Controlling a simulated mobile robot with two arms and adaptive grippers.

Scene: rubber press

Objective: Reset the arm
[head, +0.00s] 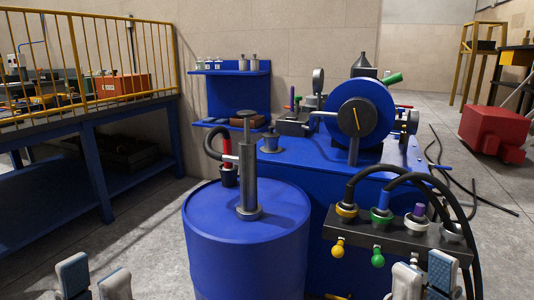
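My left gripper (94,278) shows at the bottom left edge, its two grey-white fingers apart with nothing between them. My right gripper (424,278) shows at the bottom right, its fingers also apart and no object seen between them. It is in front of the blue machine (330,170), below its dark valve block (385,232). Both grippers are cut off by the lower frame edge, and the arms behind them are out of view.
A blue drum (245,265) with an upright grey pump (248,165) stands between the grippers. Black hoses (408,178) arch from the valve block near my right gripper. A blue bench with yellow railing (85,60) is at left. Bare floor (150,230) lies left of the drum.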

